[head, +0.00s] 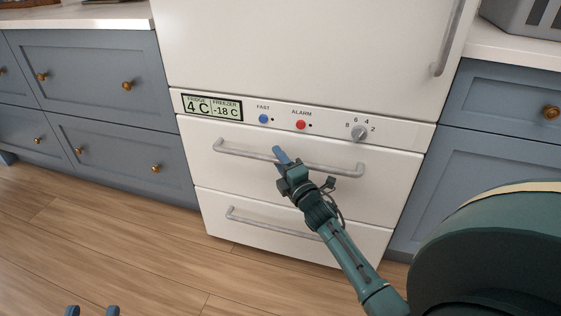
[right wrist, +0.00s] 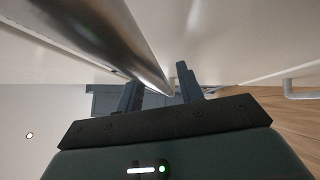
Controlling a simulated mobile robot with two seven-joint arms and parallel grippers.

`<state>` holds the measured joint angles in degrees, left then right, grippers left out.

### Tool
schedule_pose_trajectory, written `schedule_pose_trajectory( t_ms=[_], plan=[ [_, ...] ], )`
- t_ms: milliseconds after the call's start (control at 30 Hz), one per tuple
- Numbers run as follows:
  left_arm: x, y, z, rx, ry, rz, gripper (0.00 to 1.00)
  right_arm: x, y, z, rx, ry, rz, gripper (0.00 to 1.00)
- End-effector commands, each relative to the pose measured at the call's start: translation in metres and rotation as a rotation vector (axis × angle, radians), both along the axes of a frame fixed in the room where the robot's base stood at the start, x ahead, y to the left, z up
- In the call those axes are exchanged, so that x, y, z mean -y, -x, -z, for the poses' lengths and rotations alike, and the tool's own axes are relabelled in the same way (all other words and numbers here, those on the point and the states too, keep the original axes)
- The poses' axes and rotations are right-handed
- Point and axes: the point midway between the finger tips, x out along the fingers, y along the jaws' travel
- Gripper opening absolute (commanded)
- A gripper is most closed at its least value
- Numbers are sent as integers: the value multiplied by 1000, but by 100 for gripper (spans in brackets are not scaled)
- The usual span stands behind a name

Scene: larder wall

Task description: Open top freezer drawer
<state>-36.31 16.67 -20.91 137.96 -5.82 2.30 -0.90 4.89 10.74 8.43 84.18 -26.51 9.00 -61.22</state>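The top freezer drawer (head: 236,165) is closed in the white fridge-freezer, below the control strip. Its grey bar handle (head: 330,170) runs across the upper part of its front. My right gripper (head: 280,154) is at this handle, left of its middle. In the right wrist view the handle (right wrist: 122,40) is large and runs down towards the gap between the fingers of my right gripper (right wrist: 160,88). These fingers are apart; I cannot tell whether they touch the bar. My left gripper (head: 93,311) shows only as two separated fingertips at the bottom left, empty.
A lower drawer (head: 215,207) with a similar handle is closed below. The control strip (head: 400,134) has a display, buttons and a dial. The fridge door (head: 300,50) above is shut. Blue cabinets (head: 105,85) stand on both sides. The wooden floor (head: 120,240) in front is clear.

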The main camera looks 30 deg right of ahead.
Motion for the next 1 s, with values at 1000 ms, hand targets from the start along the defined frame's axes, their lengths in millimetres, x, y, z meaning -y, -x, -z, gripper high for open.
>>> schedule_pose_trajectory(
  t_ms=[1000],
  plan=[
    [0,-2,0,4,-7,0,36,1,3,0,0,-1,-1,0]
  ],
)
